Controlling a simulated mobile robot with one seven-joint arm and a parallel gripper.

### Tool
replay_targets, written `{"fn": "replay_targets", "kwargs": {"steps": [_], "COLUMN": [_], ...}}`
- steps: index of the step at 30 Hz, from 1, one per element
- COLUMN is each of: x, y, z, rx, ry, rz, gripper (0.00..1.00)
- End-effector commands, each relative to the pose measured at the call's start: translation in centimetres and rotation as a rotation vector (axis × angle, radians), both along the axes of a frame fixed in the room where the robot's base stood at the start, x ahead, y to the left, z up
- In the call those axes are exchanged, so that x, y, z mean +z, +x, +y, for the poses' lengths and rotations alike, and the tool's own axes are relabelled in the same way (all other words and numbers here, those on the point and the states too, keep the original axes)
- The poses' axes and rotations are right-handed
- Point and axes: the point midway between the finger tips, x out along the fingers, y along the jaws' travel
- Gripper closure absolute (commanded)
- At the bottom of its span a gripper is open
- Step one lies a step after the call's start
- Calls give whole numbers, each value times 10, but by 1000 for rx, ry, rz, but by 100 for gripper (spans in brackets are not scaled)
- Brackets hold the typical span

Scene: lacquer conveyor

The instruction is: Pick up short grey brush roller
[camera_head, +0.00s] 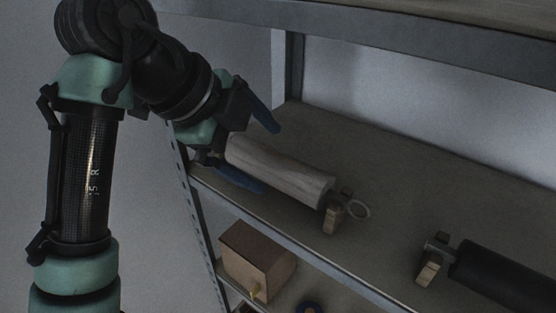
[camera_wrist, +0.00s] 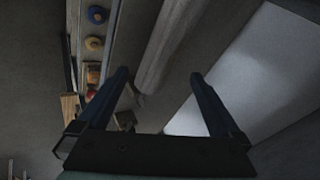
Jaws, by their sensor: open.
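The grey brush roller (camera_head: 280,170) lies along the shelf in the head view, with a bracket, a wooden block and a ring at its right end. My gripper (camera_head: 253,150) is at its left end, with one blue finger on the far side and one on the near side. The gripper is open and nothing is clamped. In the wrist view the pale roller (camera_wrist: 167,45) runs down from the top between the two fingers of my gripper (camera_wrist: 163,78). I cannot tell whether either finger touches it.
A dark roller (camera_head: 505,278) with its own wooden block lies farther right on the same shelf (camera_head: 420,185). A shelf post (camera_head: 294,65) and an upper shelf edge (camera_head: 400,35) bound the space. A brown box (camera_head: 258,262) stands on the shelf below. Bare shelf lies behind the grey roller.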

Motion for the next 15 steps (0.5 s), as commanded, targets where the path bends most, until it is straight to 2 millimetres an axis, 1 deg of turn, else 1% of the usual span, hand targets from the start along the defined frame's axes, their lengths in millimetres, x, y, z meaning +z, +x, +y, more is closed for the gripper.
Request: {"fn": "replay_targets", "kwargs": {"steps": [4, 11, 15], "x": [-16, -28, -41], "y": [9, 15, 22], "z": [-10, -17, -25], "rx": [1, 1, 1], "ry": [-2, -2, -3], "rz": [1, 0, 2], "gripper": [0, 0, 0]}}
